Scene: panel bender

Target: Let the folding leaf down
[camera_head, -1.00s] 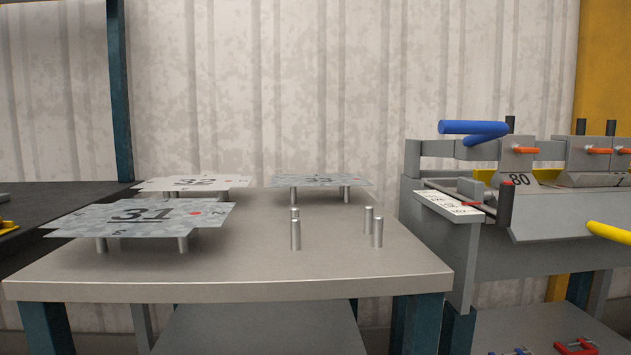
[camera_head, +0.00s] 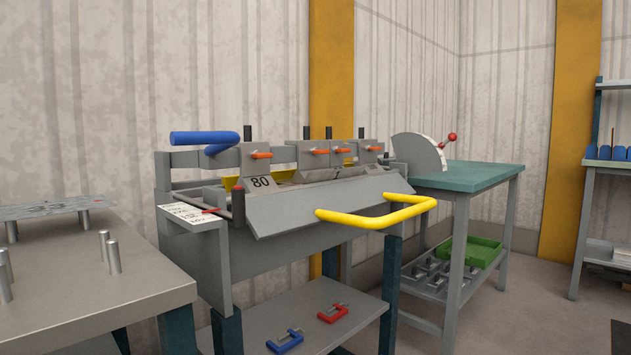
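The panel bender (camera_head: 250,245) stands in the middle of the head view. Its folding leaf (camera_head: 330,202) is a grey plate along the front, sloping down and outward from the bending edge. A yellow bar handle (camera_head: 375,219) sticks out from the leaf toward me. A blue handle (camera_head: 203,138) lies roughly level at the upper left of the machine. Clamp blocks with orange levers (camera_head: 316,151) line the top, and one block is marked 80. My gripper is not in view.
A grey table (camera_head: 90,285) with upright pins and a sheet blank (camera_head: 45,209) stands at left. A lower shelf (camera_head: 315,310) holds a blue and a red clamp. A green-topped table (camera_head: 465,175) carries a protractor-like disc (camera_head: 418,152). Open floor (camera_head: 545,310) lies at right.

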